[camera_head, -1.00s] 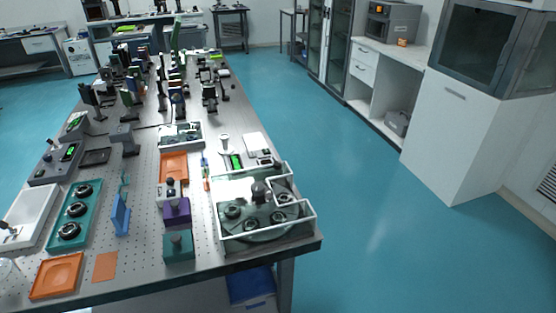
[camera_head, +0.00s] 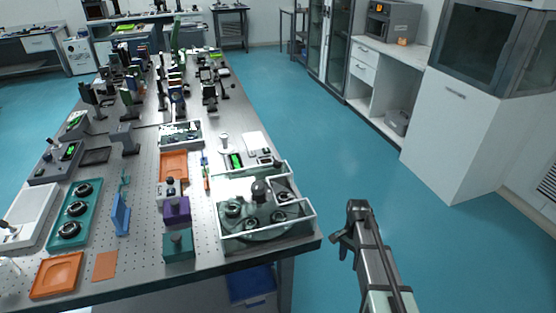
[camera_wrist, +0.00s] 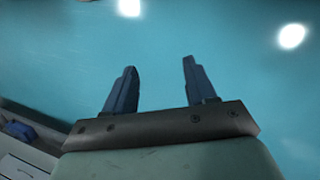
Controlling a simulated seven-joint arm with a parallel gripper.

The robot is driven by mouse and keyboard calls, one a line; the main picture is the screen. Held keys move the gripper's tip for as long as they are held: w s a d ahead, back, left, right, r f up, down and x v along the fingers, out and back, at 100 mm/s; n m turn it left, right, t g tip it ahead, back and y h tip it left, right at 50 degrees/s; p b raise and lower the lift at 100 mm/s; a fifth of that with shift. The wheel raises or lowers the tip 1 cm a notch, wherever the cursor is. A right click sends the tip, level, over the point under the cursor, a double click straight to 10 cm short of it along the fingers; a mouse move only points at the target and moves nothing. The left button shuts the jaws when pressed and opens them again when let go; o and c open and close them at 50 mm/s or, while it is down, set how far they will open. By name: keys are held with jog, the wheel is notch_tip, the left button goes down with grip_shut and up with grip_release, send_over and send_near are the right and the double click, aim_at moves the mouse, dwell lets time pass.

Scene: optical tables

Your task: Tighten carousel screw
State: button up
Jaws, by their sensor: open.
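The carousel (camera_head: 262,233) sits at the near right corner of the optical table inside a white-walled frame. It carries several dark round mounts and a taller dark knob (camera_head: 260,190) near its middle. I cannot make out which part is the screw. My gripper (camera_head: 344,243) is off the table's right edge, over the blue floor, to the right of the carousel and apart from it. In the wrist view my gripper (camera_wrist: 158,82) has its two fingers spread with only floor between them. It is open and empty.
The perforated optical table (camera_head: 143,195) holds a purple block (camera_head: 176,210), a green block (camera_head: 178,246), orange trays (camera_head: 57,275) and a teal tray with rings (camera_head: 75,213), left of the carousel. White cabinets (camera_head: 450,140) stand at right. Floor between is clear.

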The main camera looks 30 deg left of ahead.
jog(key=w+a+r+m+t, duration=0.1)
jog(key=w+a+r, duration=0.4)
jog(key=a+r, duration=0.6)
jog(key=m+t+y, duration=0.1)
jog(key=m+t, duration=0.1)
jog(key=m, duration=0.2)
send_near(278, 162)
notch_tip(278, 162, down, 8)
jog(key=shift+d+f, duration=0.1)
jog(key=shift+f, duration=0.15)
grip_shut()
